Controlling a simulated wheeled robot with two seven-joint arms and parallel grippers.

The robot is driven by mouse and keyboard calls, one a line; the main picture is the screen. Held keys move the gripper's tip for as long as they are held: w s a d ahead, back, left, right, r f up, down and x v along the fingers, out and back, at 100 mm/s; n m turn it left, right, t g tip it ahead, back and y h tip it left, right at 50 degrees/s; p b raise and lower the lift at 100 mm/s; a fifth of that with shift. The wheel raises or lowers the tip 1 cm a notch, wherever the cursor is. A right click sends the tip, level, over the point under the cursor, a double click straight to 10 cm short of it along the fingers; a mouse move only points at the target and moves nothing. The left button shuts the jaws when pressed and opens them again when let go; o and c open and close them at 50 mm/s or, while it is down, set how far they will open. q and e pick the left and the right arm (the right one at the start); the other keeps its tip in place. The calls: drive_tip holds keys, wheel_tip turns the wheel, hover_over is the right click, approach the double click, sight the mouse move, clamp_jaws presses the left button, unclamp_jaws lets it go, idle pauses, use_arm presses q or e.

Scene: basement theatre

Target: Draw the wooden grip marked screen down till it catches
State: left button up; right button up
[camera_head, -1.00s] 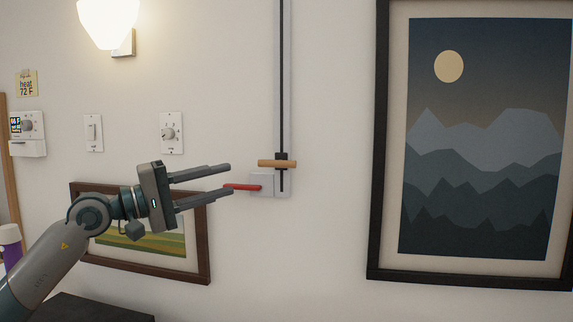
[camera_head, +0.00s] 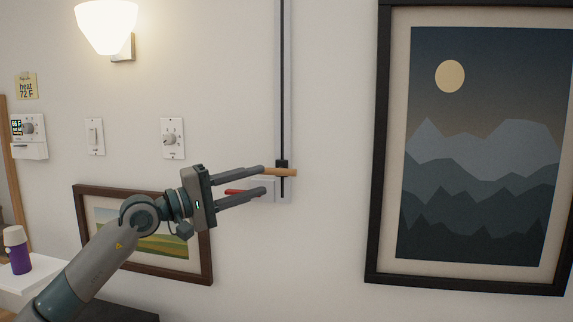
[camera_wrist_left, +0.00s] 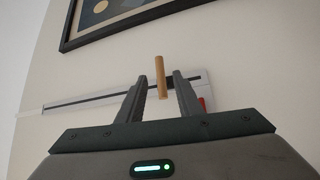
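The wooden grip (camera_head: 284,172) is a short tan bar on a dark slider near the bottom of the tall wall track (camera_head: 287,90). My left gripper (camera_head: 264,179) points at it from the left, fingers apart. The upper fingertip overlaps the grip's left end in the head view. In the left wrist view the wooden grip (camera_wrist_left: 161,76) shows between the two open fingertips, with a gap on each side; the fingers do not close on it. A red lever (camera_head: 236,192) by the track's foot is partly hidden behind the fingers. My right gripper is not in view.
A large framed mountain picture (camera_head: 374,150) hangs to the right of the track. A smaller framed picture (camera_head: 171,271) hangs low behind my left arm. A lamp (camera_head: 106,28), a switch (camera_head: 95,136), a dial (camera_head: 171,138) and a thermostat are on the wall. A purple flask (camera_head: 19,255) stands at left.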

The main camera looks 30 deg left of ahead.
sight(282, 172)
use_arm(q)
drive_tip(key=p+x, duration=0.4)
drive_tip(key=x, duration=0.4)
drive_tip(key=shift+w+r, duration=0.1)
drive_tip(key=shift+r, duration=0.1)
drive_tip(key=shift+w+d+f, duration=0.1)
drive_tip(key=shift+w+d, duration=0.25)
drive_tip(key=shift+w, duration=0.1)
drive_tip(key=shift+c, duration=0.3)
clamp_jaws()
